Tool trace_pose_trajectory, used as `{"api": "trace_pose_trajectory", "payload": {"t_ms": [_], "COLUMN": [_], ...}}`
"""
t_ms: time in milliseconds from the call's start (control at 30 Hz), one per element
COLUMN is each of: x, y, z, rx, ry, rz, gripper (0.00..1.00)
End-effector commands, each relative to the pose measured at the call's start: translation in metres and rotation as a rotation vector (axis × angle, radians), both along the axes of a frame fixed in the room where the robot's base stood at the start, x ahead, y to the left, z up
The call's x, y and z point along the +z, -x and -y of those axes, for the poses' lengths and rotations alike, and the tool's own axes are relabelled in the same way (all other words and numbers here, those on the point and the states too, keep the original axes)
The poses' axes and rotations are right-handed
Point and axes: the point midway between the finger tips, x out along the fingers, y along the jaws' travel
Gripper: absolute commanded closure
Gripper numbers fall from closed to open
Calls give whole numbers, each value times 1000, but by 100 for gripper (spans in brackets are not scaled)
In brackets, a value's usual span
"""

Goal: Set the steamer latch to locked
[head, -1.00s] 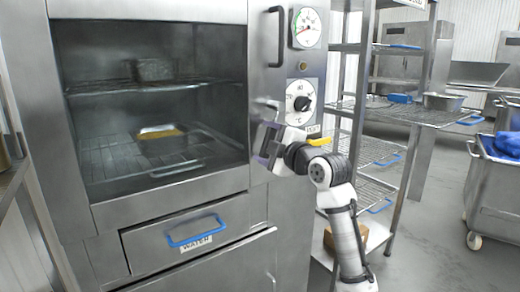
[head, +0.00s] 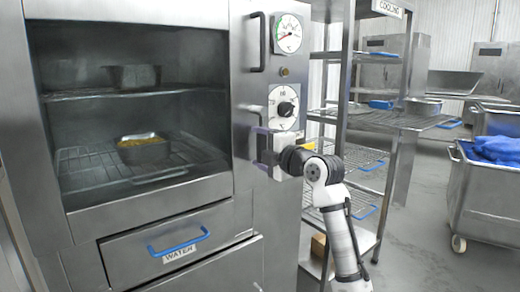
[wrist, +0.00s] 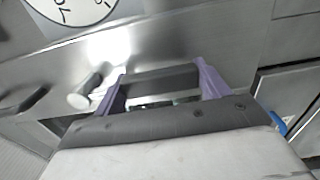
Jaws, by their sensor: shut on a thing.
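The steamer (head: 215,195) fills the left of the head view; its front panel carries a round white dial (head: 284,107) with a black knob. My gripper (head: 264,148) is at the panel just below and left of this dial. In the wrist view, the two purple fingers of my gripper (wrist: 160,72) stand either side of a dark bar (wrist: 158,82) and are shut on it. The bar looks like the steamer latch, but its locked or unlocked setting cannot be read. My gripper and wrist hide much of it in the head view.
A dark door handle (head: 258,42) and a gauge (head: 288,34) sit above. A tray of yellow food (head: 143,152) is inside the steamer. A wire rack (head: 365,120) stands to the right, with a wheeled bin (head: 485,195) beyond it. Floor between them is clear.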

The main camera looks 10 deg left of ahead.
Motion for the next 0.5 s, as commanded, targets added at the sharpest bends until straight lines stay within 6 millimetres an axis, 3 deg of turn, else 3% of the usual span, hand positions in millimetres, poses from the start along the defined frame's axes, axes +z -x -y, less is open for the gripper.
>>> {"api": "trace_pose_trajectory", "payload": {"t_ms": [167,200,300,500], "x": [0,0,0,0], "y": [-1,-1,-1,-1], "z": [1,2,1,1], "rx": [-6,-6,-6,-4], "ry": [7,7,6,4], "rz": [8,8,7,5], "gripper": [67,21,8,5]}}
